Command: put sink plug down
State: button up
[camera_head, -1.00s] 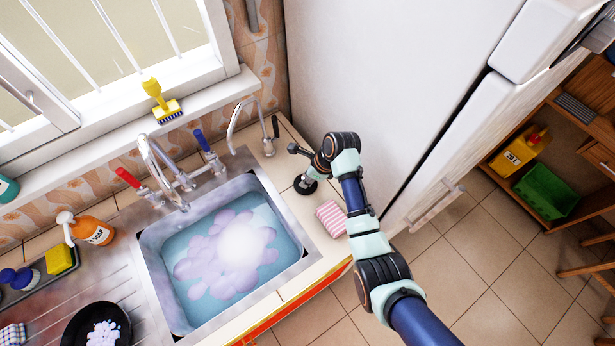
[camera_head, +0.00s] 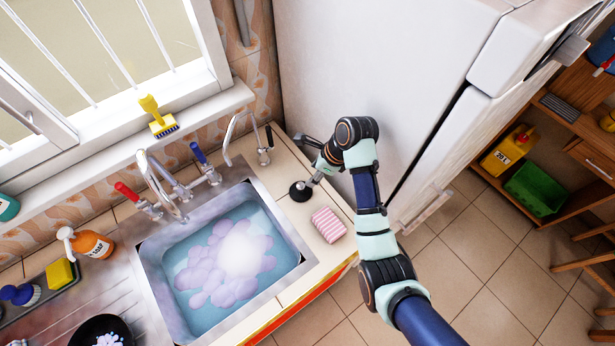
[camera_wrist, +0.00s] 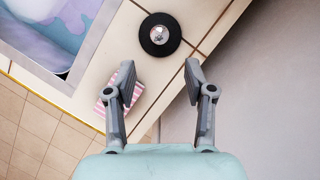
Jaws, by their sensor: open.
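The sink plug (camera_head: 301,191) is a black disc with a small metal knob on top. It rests on the tiled counter to the right of the sink, near the striped cloth. In the wrist view the plug (camera_wrist: 160,35) lies flat ahead of the fingertips, clear of both fingers. My gripper (camera_head: 314,160) is beside the plug, on its right and toward the fridge. In the wrist view my gripper (camera_wrist: 160,82) is open with nothing between its fingers.
The sink (camera_head: 150,270) holds foamy water left of the plug. A pink striped cloth (camera_head: 328,225) lies close by on the counter. The white fridge (camera_head: 370,70) stands right behind my arm. A slim tap (camera_head: 264,157) stands at the counter's back.

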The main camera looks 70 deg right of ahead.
jog(key=shift+v, duration=0.75)
jog(key=w+a+r+n+t+h, duration=0.15)
jog(key=w+a+r+n, duration=0.25)
jog(key=w+a+n, duration=0.45)
jog(key=w+a+r+n+t, duration=0.25)
jog(key=w+a+n, duration=0.35)
jog(key=a+n, duration=0.55)
jog(key=a+r+n+t, duration=0.1)
jog(key=a+r+n, duration=0.3)
jog(key=a, duration=0.3)
jog(key=s+a+r+n+t+y, duration=0.1)
jog(key=a+r+n, duration=0.2)
jog(key=a+n, duration=0.3)
jog(key=a+r+n+t, duration=0.2)
jog(key=a+r+n, duration=0.2)
jog(key=a, duration=0.4)
jog(key=shift+s+a+r+n, duration=0.3)
jog(key=shift+s+a+n, duration=0.1)
jog(key=shift+n, duration=0.4)
